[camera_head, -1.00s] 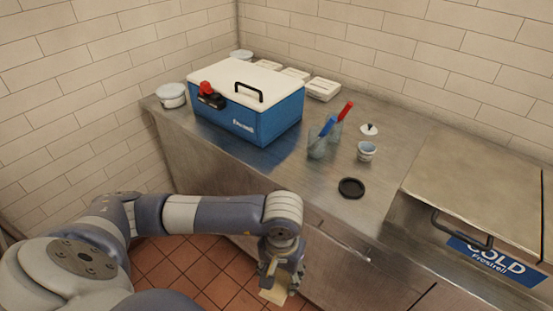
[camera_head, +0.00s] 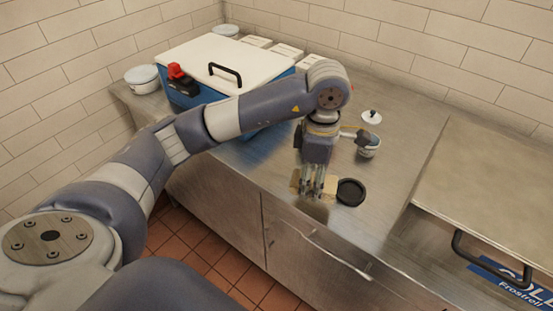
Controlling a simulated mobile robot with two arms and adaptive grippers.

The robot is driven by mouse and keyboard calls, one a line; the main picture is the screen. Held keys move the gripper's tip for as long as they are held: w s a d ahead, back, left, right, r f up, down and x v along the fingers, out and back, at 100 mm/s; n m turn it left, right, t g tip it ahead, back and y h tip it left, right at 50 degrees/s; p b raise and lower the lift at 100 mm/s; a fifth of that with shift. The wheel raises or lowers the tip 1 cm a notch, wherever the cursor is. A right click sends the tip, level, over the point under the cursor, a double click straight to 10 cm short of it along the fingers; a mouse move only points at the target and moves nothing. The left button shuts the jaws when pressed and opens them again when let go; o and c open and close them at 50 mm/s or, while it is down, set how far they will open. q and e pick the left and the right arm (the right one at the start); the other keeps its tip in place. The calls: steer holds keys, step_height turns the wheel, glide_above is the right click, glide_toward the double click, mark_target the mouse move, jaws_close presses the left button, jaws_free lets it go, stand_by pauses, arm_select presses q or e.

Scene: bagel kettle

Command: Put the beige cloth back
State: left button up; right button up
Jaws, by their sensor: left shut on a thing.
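The beige cloth (camera_head: 296,181) shows in small part around the fingertips of my left gripper (camera_head: 313,188). My left gripper points down over the front part of the steel counter and is shut on the cloth. The cloth is at or just above the counter top; I cannot tell whether it touches. It is just left of a black round lid (camera_head: 350,192). My right gripper is not in view.
A blue cooler with a white lid (camera_head: 205,63) stands behind my left arm. A small cup (camera_head: 368,147) and a white lid (camera_head: 371,117) lie right of the gripper. A white tub (camera_head: 141,79) is at far left. A cold unit (camera_head: 490,190) stands at right.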

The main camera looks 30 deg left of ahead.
arm_select(q)
steer(key=a, duration=0.2)
steer(key=w+a+p, duration=0.1)
steer(key=a, duration=0.1)
steer(key=a+p, duration=0.1)
steer(key=a, duration=0.1)
steer(key=shift+w+a, duration=0.1)
steer(key=shift+w, duration=0.2)
steer(key=p, duration=0.2)
glide_above(270, 165)
steer(key=shift+d+f, duration=0.2)
steer(key=shift+f, duration=0.35)
steer(key=shift+w+a+f, duration=0.1)
steer(key=shift+a, duration=0.1)
step_height(270, 165, down, 3)
steer(key=shift+r+p, duration=0.2)
steer(key=shift+p, duration=0.8)
steer(key=shift+f, duration=0.5)
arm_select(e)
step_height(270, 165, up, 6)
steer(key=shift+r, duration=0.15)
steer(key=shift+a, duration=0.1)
